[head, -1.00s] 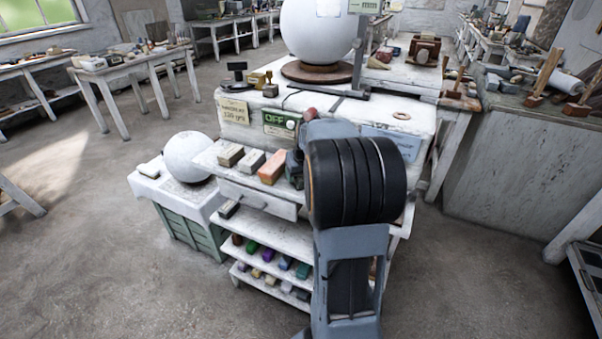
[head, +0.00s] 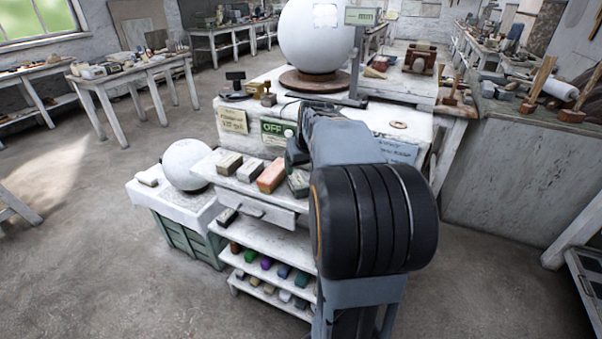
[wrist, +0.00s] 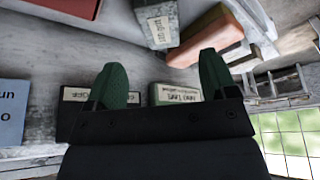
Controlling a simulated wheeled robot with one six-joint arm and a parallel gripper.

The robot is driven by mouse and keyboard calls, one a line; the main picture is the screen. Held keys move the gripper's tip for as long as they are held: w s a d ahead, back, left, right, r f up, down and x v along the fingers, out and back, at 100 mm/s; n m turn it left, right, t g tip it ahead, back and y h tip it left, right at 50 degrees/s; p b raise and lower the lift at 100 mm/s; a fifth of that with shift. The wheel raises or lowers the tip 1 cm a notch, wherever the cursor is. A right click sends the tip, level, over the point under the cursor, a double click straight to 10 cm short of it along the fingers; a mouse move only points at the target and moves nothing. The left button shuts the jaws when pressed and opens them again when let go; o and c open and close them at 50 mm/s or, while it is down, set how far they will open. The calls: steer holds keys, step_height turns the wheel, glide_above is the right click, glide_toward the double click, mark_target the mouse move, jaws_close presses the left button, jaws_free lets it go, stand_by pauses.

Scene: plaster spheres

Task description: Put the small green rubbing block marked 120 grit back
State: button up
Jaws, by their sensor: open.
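My gripper (wrist: 161,75) is open in the wrist view, its two green fingers apart with no block held between them. A grey-green block with a pale label (wrist: 158,22) lies above the fingers there; its print is too blurred to read. Two more pale labels, a left one (wrist: 90,96) and a right one with green around it (wrist: 178,94), are partly covered by the fingers. In the head view my gripper is mostly hidden by my arm, near the top ledge. A small green block (head: 250,256) sits on a lower shelf; its marking cannot be read.
The white stand's top ledge holds a grey-green block (head: 229,163), a pale block (head: 250,170), an orange block (head: 271,176) and a dark-sided block (head: 299,184). A large white sphere (head: 315,35) stands behind. A smaller sphere (head: 187,164) sits left.

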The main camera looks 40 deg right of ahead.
steer(key=s+a+f+n, duration=0.1)
steer(key=s+a+f, duration=0.1)
steer(key=s+a, duration=0.2)
steer(key=s+a+f+n+y, duration=0.1)
steer(key=s+a, duration=0.4)
steer(key=a, duration=0.6)
steer(key=s+a+f+n+g, duration=0.1)
steer(key=s+a+f, duration=0.3)
steer(key=a, duration=0.3)
steer(key=shift+s+a, duration=0.3)
steer(key=shift+s, duration=0.25)
steer(key=shift+n, duration=0.3)
step_height(320, 180, up, 5)
steer(key=p, duration=0.4)
